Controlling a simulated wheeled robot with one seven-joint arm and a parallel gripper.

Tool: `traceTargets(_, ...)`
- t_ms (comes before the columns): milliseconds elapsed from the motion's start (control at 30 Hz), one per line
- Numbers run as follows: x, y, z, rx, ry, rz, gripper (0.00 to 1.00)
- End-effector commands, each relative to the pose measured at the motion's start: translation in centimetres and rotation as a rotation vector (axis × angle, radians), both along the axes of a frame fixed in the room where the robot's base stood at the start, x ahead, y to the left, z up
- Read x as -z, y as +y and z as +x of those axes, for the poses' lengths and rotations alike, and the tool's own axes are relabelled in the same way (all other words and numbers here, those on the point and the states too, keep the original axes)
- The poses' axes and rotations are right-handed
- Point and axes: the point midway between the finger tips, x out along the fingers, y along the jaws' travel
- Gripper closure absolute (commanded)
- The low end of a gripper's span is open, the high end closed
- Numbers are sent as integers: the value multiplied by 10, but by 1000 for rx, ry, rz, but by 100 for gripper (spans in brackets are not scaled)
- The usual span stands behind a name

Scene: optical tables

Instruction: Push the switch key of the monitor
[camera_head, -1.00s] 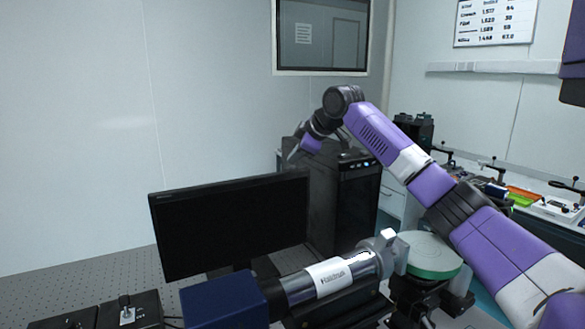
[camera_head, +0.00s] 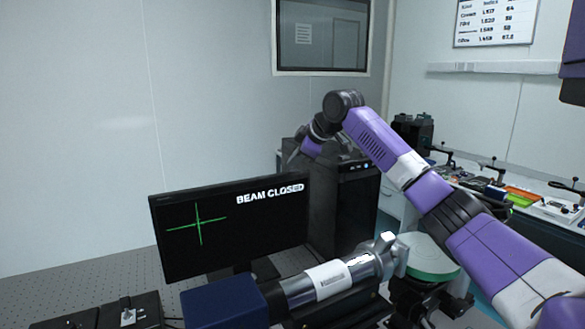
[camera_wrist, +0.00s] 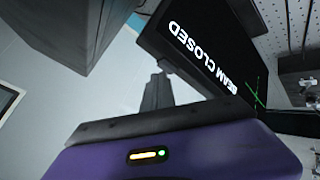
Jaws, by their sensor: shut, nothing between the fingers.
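The monitor (camera_head: 190,250) stands on the table in the head view. Its screen is lit and shows a green cross and the words "BEAM CLOSED". It also shows upside down at the right of the wrist view (camera_wrist: 180,28). My gripper (camera_wrist: 160,72) is shut and empty, with its fingertips close to the monitor's edge. I cannot tell whether they touch it. In the head view my gripper (camera_head: 293,153) is just above and behind the monitor's upper right corner. I cannot make out the switch key in either view.
A black computer tower (camera_head: 357,205) stands behind and right of the monitor; it also fills the upper left of the wrist view (camera_wrist: 70,25). A silver cylinder (camera_head: 330,277) and a blue block (camera_head: 222,302) sit in front. A side bench (camera_head: 545,215) holds small instruments.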

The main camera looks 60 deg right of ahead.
Motion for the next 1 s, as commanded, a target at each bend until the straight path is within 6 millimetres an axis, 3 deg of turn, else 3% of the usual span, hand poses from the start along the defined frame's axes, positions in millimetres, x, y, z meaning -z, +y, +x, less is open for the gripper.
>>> traceTargets(467,-8,0,0,-1,-1,0,100)
traceTargets(1000,-55,0,0,0,-1,0,100)
